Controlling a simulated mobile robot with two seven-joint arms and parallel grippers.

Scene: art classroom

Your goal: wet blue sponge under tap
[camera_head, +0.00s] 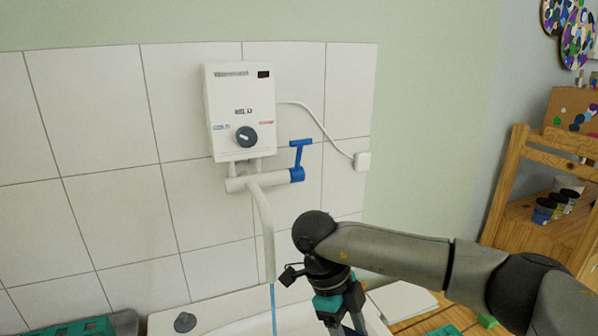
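The white tap (262,215) curves down from a wall water heater (240,112). Its blue lever handle (299,165) is at the right end of the pipe. A thin blue stream of water (273,305) falls from the spout toward the white sink (240,328) at the bottom edge. My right gripper (346,330) points down just right of the stream, apart from it. Its fingertips are cut off by the bottom edge, so its opening and anything in it are hidden. I cannot see the blue sponge. My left gripper is out of view.
A dark round plug-like piece (185,322) sits on the sink's left rim. A green crate (75,328) is at the bottom left. A wooden shelf (530,215) with paint jars (552,207) stands at the right. The tiled wall (110,215) is close behind the sink.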

